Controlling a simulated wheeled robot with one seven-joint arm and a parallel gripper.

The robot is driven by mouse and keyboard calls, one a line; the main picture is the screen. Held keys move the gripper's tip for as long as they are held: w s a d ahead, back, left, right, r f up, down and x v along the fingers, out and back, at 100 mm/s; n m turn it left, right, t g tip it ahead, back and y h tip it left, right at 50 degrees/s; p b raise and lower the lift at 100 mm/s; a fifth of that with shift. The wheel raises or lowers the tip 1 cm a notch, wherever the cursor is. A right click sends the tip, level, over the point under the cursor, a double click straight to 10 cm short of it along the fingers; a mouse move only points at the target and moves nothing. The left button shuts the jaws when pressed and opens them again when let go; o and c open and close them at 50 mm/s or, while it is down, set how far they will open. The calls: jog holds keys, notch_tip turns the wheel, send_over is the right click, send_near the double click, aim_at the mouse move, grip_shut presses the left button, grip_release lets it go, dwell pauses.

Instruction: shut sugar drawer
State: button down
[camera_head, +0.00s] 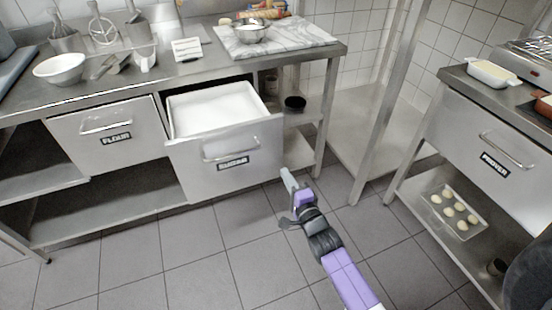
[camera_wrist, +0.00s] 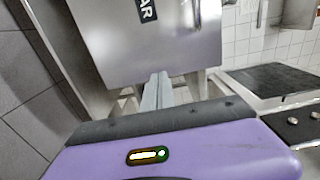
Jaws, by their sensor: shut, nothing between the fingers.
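The sugar drawer (camera_head: 226,158) is pulled out of the steel counter in the head view. Its label reads SUGAR, a bar handle sits above the label, and white content fills the inside. My gripper (camera_head: 287,178) is shut and empty, just right of and below the drawer front's lower right corner. In the wrist view the drawer front (camera_wrist: 150,45) fills the upper middle, with part of its label at the top. My gripper's fingertips (camera_wrist: 157,84) point at its lower area. I cannot tell whether they touch it.
A closed flour drawer (camera_head: 110,138) is to the left. The counter's leg (camera_head: 325,125) stands right of the sugar drawer. Another steel table with a closed drawer (camera_head: 490,150) and a lower tray (camera_head: 458,212) is at the right. The tiled floor (camera_head: 190,255) in front is clear.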

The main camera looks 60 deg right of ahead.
aim_at(272, 152)
jog(key=x, duration=0.8)
jog(key=shift+w+d, duration=0.25)
jog(key=shift+w, duration=0.05)
jog(key=shift+w, duration=0.1)
